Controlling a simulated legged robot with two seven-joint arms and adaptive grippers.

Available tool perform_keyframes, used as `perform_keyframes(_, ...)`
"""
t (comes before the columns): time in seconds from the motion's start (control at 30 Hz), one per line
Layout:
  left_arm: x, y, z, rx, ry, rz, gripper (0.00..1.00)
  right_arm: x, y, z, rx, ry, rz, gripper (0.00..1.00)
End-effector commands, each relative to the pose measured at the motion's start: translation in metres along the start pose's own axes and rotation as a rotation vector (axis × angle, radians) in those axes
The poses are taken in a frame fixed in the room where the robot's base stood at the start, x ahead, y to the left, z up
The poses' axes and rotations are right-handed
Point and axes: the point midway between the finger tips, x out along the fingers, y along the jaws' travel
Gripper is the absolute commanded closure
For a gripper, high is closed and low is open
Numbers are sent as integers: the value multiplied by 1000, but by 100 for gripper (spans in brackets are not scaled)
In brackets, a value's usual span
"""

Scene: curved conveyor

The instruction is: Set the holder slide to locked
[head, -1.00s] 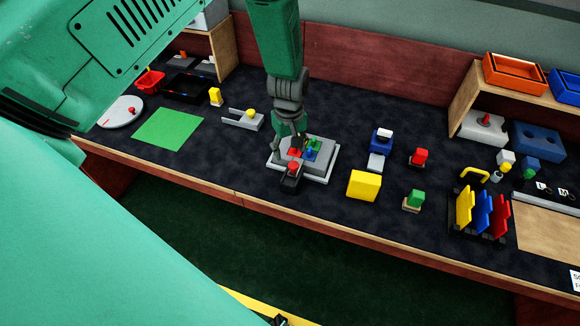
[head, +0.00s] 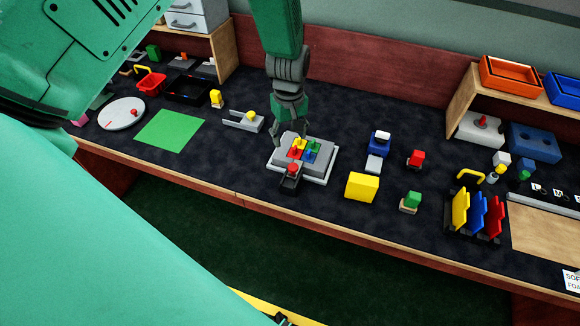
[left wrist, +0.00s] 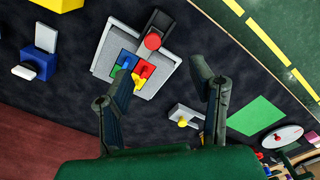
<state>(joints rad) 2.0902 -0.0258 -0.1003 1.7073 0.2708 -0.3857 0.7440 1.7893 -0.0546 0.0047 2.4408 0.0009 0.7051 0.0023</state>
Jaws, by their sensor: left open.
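A grey holder block (head: 273,151) on a pale base sits mid-table, with red, yellow, green and blue pieces on top. A black slide with a red knob (head: 292,168) sticks out at its front side; I take this as the holder slide, and its locked mark cannot be read. In the left wrist view the red knob (left wrist: 153,41) is at the block's upper edge. My left gripper (head: 289,136) is open and empty, above the back of the block; its two fingers (left wrist: 163,75) show apart in the left wrist view. My right gripper is not in view.
A grey forked piece with a yellow knob (head: 250,115) is to the left, beside a green mat (head: 170,130). A yellow block (head: 362,187) and several small coloured pieces stand to the right. The table's front edge is close to the slide.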

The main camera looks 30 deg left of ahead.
Motion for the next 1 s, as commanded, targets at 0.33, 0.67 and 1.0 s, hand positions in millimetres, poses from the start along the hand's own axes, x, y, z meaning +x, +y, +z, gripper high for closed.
perform_keyframes(0.33,0,0,0,0,0,-1,51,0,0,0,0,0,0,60)
perform_keyframes(0.67,-27,1,-1,1,3,2,51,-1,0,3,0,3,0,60)
perform_keyframes(1.0,-96,1,-1,1,1,1,51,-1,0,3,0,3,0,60)
